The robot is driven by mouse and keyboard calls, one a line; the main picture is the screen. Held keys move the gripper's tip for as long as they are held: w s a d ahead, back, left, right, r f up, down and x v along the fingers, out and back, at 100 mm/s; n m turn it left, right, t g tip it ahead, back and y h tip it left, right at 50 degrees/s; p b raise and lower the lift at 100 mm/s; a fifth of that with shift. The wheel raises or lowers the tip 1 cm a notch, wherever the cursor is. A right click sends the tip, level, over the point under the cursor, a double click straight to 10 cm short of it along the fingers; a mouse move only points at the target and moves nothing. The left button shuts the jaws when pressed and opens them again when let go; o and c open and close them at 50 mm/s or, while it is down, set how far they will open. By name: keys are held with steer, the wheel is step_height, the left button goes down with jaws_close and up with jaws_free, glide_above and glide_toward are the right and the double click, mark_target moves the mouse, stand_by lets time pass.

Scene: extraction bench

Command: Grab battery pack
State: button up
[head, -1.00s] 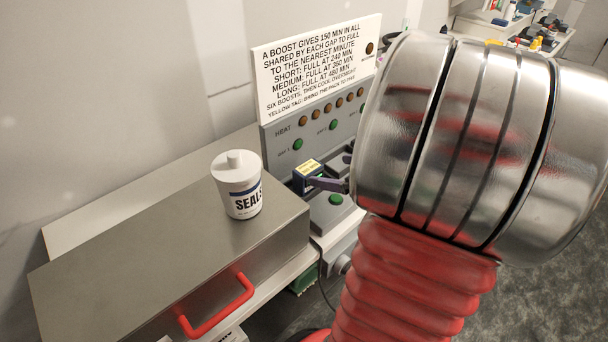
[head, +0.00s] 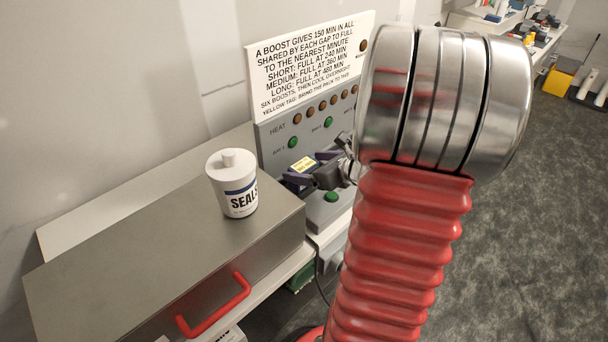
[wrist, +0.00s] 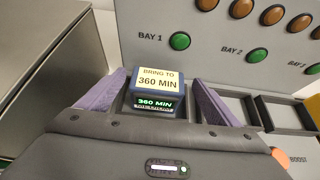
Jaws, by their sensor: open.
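The battery pack (wrist: 153,92) is a blue block with a yellow tag reading "BRING TO 360 MIN" and a green display reading "360 MIN". A smaller line under the display is hard to read. It sits at the charger panel below the BAY 1 light; its yellow top also shows in the head view (head: 302,165). My gripper (wrist: 164,95) is open, with one purple finger on each side of the pack. I cannot tell whether the fingers touch it.
The charger panel (wrist: 210,38) has green bay lights and several amber heat lights. Empty bays (wrist: 284,112) lie to the right of the pack. A metal case (head: 130,240) with a red handle (head: 215,305) stands left, carrying a white SEALS tub (head: 238,190). An instruction sign (head: 311,65) stands behind.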

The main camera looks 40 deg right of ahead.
mark_target(296, 165)
steer(key=shift+w, duration=0.1)
steer(key=shift+x, duration=2.6)
steer(key=shift+a, duration=0.2)
steer(key=shift+c, duration=0.6)
steer(key=c, duration=1.5)
steer(key=shift+o, duration=0.2)
steer(key=shift+r, duration=0.15)
